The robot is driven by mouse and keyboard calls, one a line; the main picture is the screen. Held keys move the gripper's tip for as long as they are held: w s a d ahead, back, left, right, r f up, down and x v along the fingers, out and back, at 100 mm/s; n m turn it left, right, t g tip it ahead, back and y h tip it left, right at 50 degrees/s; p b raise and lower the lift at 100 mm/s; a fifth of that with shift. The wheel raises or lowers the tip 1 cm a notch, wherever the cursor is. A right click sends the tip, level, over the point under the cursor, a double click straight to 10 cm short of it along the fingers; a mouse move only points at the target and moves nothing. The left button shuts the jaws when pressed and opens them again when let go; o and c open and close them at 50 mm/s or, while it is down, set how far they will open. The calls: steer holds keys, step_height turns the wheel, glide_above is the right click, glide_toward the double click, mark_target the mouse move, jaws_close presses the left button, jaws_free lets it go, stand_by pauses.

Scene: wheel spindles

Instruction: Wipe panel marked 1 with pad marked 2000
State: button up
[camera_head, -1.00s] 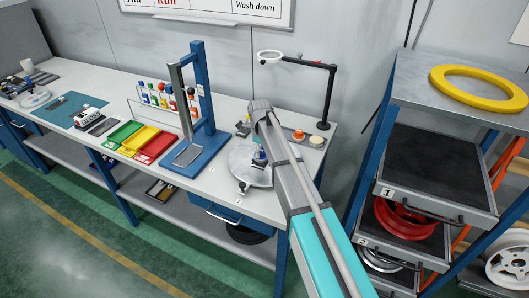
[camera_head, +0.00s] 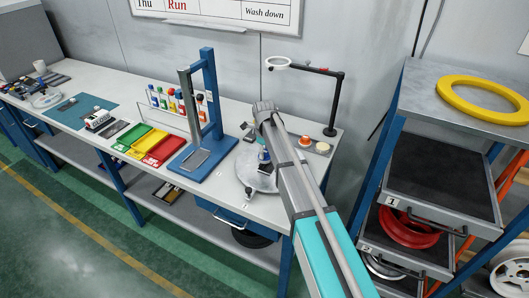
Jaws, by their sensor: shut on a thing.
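A round grey panel (camera_head: 245,173) lies on the bench below the end of my arm, and its right part is hidden by the arm. Small labels sit on the bench front edge by it, too small to read. My gripper (camera_head: 264,156) is over the panel, mostly hidden behind my wrist. It is shut on a small dark and blue thing, perhaps the pad; no 2000 mark can be read. I cannot tell whether this thing touches the panel.
A blue press stand (camera_head: 209,95) and red, yellow and green trays (camera_head: 147,143) stand left. A lamp arm (camera_head: 338,95) and an orange-topped puck (camera_head: 305,141) are right of the wrist. A drawer rack (camera_head: 440,185) stands farther right, with a yellow ring (camera_head: 450,97) on top.

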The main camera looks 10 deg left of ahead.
mark_target(264, 151)
steer(key=shift+r+p, duration=1.75)
steer(key=shift+r, duration=0.3)
steer(key=shift+r+p, duration=1.5)
steer(key=shift+f, duration=0.1)
step_height(264, 151, down, 4)
steer(key=b, duration=0.3)
steer(key=shift+r+b, duration=0.2)
steer(key=shift+b, duration=0.15)
steer(key=shift+r, duration=0.1)
